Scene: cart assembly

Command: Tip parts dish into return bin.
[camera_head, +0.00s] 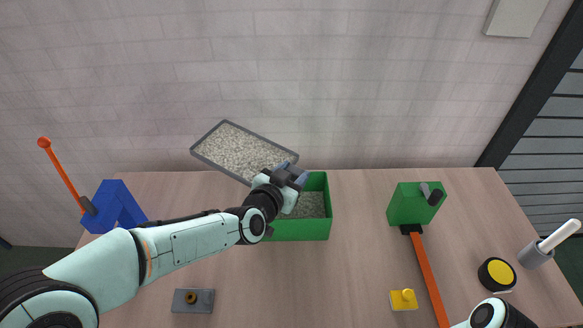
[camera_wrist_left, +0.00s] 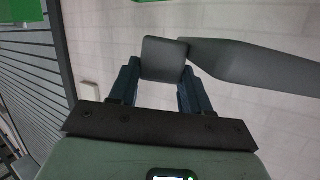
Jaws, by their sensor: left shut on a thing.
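The parts dish (camera_head: 262,134) is a shallow dark-rimmed tray with a speckled grey interior. It is held up at the far edge of the table, behind and left of the return bin. My left gripper (camera_head: 289,177) is shut on its near right corner. In the left wrist view the gripper (camera_wrist_left: 164,82) grips a dark grey tab (camera_wrist_left: 165,58), and the dish side (camera_wrist_left: 250,70) extends right. The return bin (camera_head: 322,228) is a green open box on the table with speckled grey inside. My left arm and gripper hide its left part. The right gripper is out of view.
A blue block (camera_head: 112,205) with an orange lever (camera_head: 62,175) stands at left. A green block (camera_head: 405,203) with an orange bar (camera_head: 430,275) is right of the bin.

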